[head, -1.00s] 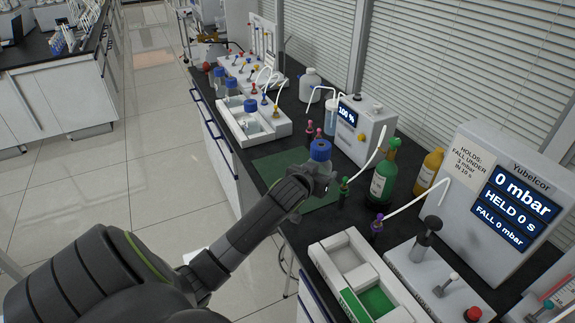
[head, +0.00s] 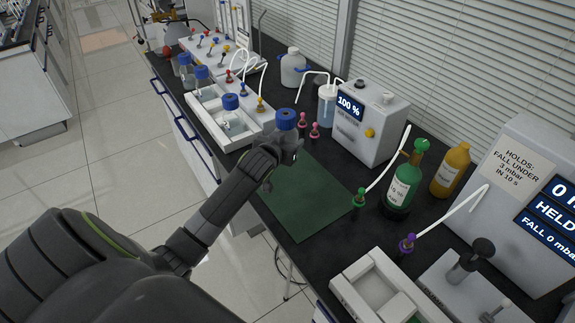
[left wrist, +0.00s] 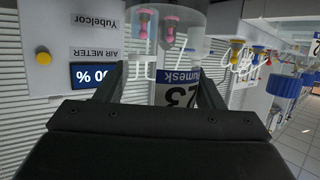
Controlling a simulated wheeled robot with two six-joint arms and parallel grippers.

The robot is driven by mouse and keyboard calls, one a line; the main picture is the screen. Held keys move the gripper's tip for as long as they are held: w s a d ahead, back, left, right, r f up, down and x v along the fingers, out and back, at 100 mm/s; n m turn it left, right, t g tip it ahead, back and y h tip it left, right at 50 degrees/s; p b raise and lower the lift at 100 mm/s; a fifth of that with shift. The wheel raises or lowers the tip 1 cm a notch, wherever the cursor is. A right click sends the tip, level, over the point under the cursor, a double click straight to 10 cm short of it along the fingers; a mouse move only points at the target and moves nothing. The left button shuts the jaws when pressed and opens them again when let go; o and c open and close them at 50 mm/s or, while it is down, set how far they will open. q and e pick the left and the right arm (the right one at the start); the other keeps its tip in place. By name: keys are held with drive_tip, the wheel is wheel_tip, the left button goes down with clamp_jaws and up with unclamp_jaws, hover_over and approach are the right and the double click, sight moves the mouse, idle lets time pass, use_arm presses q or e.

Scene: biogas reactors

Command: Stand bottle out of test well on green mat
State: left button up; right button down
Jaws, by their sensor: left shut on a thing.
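A blue-capped bottle (head: 286,118) is held in my left gripper (head: 288,146); only its cap and upper edge show in the head view. In the left wrist view the bottle (left wrist: 178,85), with a blue and white label reading 23, sits between the two dark fingers. The green mat (head: 308,200) lies flat on the black bench, with the gripper over its far left end. The bare part of the mat is clear. My right gripper does not show.
A white tray (head: 212,118) with a blue-capped bottle (head: 231,115) stands beyond the mat. Two pink-topped fittings (head: 308,127) stand near the held bottle. An air meter (head: 371,122), a green bottle (head: 405,180) and a green-topped fitting (head: 359,198) stand right of the mat.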

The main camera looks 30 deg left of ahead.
use_arm(q)
wheel_tip(320, 180, down, 2)
drive_tip(key=shift+d+f, duration=0.15)
drive_tip(key=shift+f, duration=2.4)
drive_tip(key=o, duration=1.1)
drive_tip(key=shift+r, duration=0.15)
drive_tip(key=shift+s, duration=0.2)
drive_tip(key=v, duration=1.1)
drive_tip(key=shift+s+r, duration=0.25)
drive_tip(key=shift+s, duration=0.05)
